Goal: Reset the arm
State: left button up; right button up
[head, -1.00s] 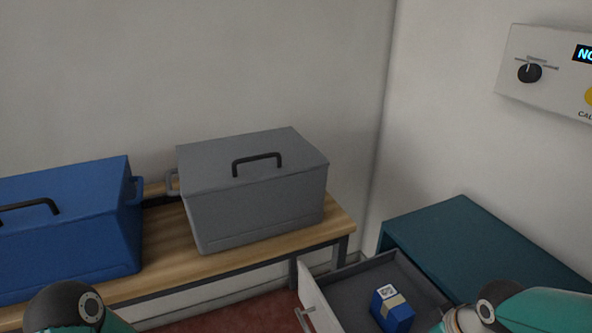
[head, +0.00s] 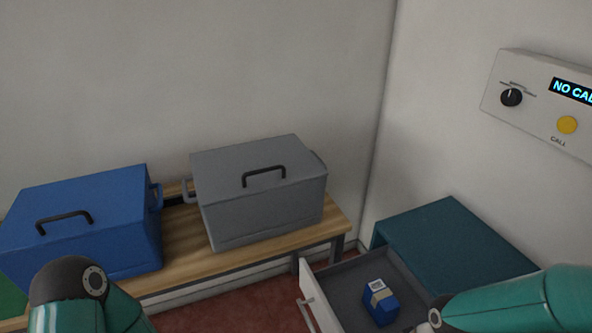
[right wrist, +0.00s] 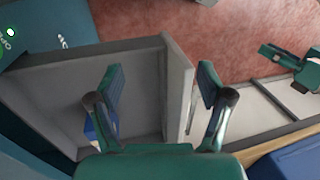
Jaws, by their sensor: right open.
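In the right wrist view my right gripper (right wrist: 162,82) is open, with its two teal fingers spread and nothing between them. It is over the open drawer (right wrist: 75,85) and its front panel. In the head view only my right forearm shows at the lower right; the gripper is out of frame. A teal gripper, apparently my left (right wrist: 288,62), shows at the right of the right wrist view; its jaw opening is unclear. In the head view only a link of my left arm shows at the lower left.
The drawer (head: 343,286) of the teal cabinet (head: 455,240) stands open with a blue parcel (head: 380,305) inside. A grey lidded box (head: 265,205) and a blue lidded box (head: 85,225) stand on a wooden bench (head: 190,235). A call panel (head: 545,105) hangs on the right wall.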

jog(key=s+a+m+g+y+p, duration=0.2)
jog(key=s+a+m+p, duration=0.1)
jog(key=s+a+p, duration=0.55)
pick_arm(q)
notch_tip(320, 180, up, 12)
jog(key=shift+f, duration=0.15)
pick_arm(e)
jog(key=w+f+m+t, duration=0.1)
jog(key=m, duration=0.1)
jog(key=w+f+m+t, duration=0.1)
jog(key=w+t, duration=0.1)
jog(key=shift+w+f+m+t, duration=0.1)
jog(key=shift+w+m+t, duration=0.1)
jog(key=shift+m+t, duration=0.15)
